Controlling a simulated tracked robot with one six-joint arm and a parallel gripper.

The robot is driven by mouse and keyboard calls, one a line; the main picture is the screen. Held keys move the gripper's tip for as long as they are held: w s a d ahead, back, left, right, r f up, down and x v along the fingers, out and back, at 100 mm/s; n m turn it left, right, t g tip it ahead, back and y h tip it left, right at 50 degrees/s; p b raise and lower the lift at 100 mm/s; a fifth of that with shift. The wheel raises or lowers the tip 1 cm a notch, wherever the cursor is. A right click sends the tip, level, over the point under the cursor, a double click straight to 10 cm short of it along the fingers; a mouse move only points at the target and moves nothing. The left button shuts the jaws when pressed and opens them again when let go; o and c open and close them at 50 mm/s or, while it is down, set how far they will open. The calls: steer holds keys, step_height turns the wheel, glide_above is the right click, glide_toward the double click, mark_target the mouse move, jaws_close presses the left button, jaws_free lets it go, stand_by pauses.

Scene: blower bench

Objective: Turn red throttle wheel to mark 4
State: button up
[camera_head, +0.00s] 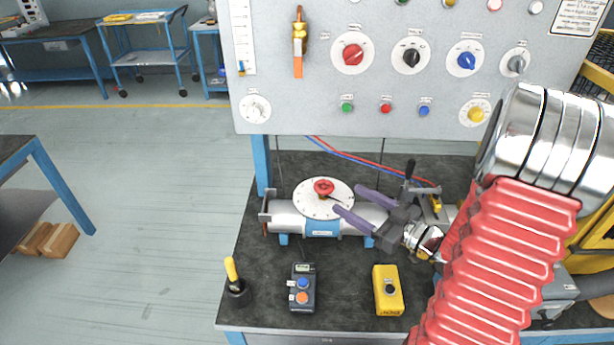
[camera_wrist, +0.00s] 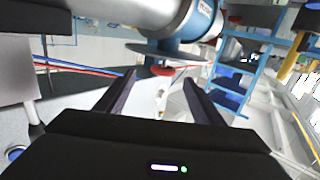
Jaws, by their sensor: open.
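The red throttle wheel (camera_head: 323,187) sits on a round white dial plate (camera_head: 312,205) on top of a horizontal grey pipe (camera_head: 284,215). The dial's marks are too small to read. My gripper (camera_head: 347,199) is open and empty, its two purple fingers pointing left towards the wheel. The fingertips are at the dial's right edge, just right of the wheel, and appear apart from it. In the wrist view the red wheel (camera_wrist: 162,70) shows ahead, between the two open fingers (camera_wrist: 158,84). The dial plate is seen nearly edge-on there.
A control panel (camera_head: 300,110) with several coloured knobs stands behind the pipe. A yellow-handled tool in a holder (camera_head: 237,290), a black button box (camera_head: 302,288) and a yellow box (camera_head: 388,290) stand in front on the bench. A ribbed red hose (camera_head: 490,270) is at right.

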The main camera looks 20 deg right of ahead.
mark_target(316, 182)
steer(key=shift+s+y, duration=0.35)
steer(key=shift+y, duration=0.05)
steer(key=shift+a+r, duration=0.1)
steer(key=shift+w, duration=0.15)
steer(key=shift+x, duration=6.8)
steer(key=shift+r, duration=0.1)
steer(key=shift+c, duration=0.3)
steer(key=shift+a, duration=0.1)
steer(key=c, duration=1)
